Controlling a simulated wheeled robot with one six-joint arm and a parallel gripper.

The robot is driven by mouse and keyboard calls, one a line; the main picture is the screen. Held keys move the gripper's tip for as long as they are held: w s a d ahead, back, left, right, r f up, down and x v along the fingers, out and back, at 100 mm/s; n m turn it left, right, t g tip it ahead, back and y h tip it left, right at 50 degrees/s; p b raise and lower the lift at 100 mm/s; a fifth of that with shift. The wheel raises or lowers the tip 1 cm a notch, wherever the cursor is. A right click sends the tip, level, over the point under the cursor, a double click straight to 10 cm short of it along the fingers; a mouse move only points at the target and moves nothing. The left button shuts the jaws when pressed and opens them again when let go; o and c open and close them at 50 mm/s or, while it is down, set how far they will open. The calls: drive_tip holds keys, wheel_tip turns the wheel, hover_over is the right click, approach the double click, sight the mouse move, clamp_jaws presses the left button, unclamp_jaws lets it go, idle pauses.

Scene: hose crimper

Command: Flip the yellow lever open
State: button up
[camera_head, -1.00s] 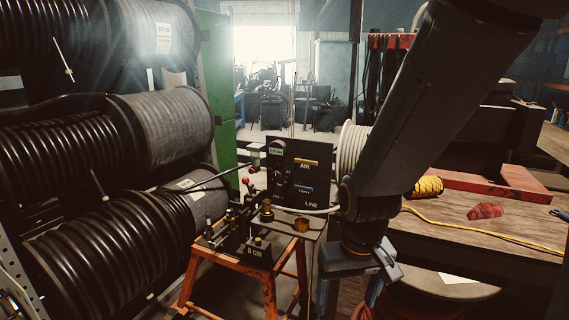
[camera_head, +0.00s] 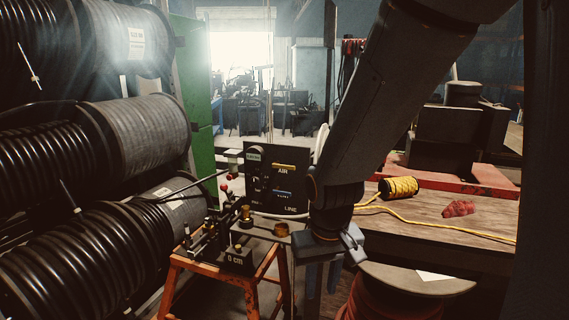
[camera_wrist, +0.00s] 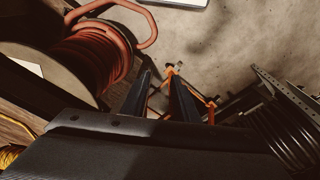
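The yellow lever (camera_head: 284,166) lies about level across the upper part of a black panel (camera_head: 262,200), beside the word AIR. A blue lever (camera_head: 284,193) sits below it, above the word LINE. My gripper (camera_head: 322,282) hangs fingers-down, right of the panel and lower than the yellow lever. It touches neither lever. In the wrist view my gripper (camera_wrist: 160,92) shows two dark fingers apart, with nothing held between them. The levers cannot be made out in the wrist view. My arm covers the space just right of the panel.
An orange stand (camera_head: 262,274) carries the crimping gear (camera_head: 234,250) in front of the panel. Black hose reels (camera_head: 85,240) fill the left. A wooden bench (camera_head: 430,231) with a yellow cord spool (camera_head: 399,187) and red rag (camera_head: 459,208) is right. A red hose reel (camera_wrist: 92,55) is near my fingers.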

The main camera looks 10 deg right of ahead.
drive_tip(key=w+r+t, duration=0.1)
drive_tip(key=w+r, duration=0.2)
drive_tip(key=w, duration=0.3)
drive_tip(key=w+r+m+h, duration=0.1)
drive_tip(key=w+r, duration=0.3)
drive_tip(key=w, duration=0.1)
drive_tip(key=w+a+r+m+t+h+b, duration=0.1)
drive_tip(key=w+r, duration=0.2)
drive_tip(key=w, duration=0.3)
drive_tip(key=shift+w+r+t, duration=0.3)
drive_tip(key=shift+r, duration=0.1)
clamp_jaws()
drive_tip(key=w+a+r+m+t+h, duration=0.1)
drive_tip(key=w+r+m+t+h, duration=0.1)
drive_tip(key=w+r, duration=1.1)
wheel_tip(320, 180, up, 3)
drive_tip(key=shift+w+a+r+m+t+h+b, duration=0.1)
drive_tip(key=shift+w+a+m+t+h+b, duration=0.15)
drive_tip(key=shift+a+m+t+h+b, duration=0.65)
drive_tip(key=shift+d+m+g+y+p, duration=0.3)
drive_tip(key=shift+d+y+p, duration=0.15)
drive_tip(key=shift+d+y, duration=0.05)
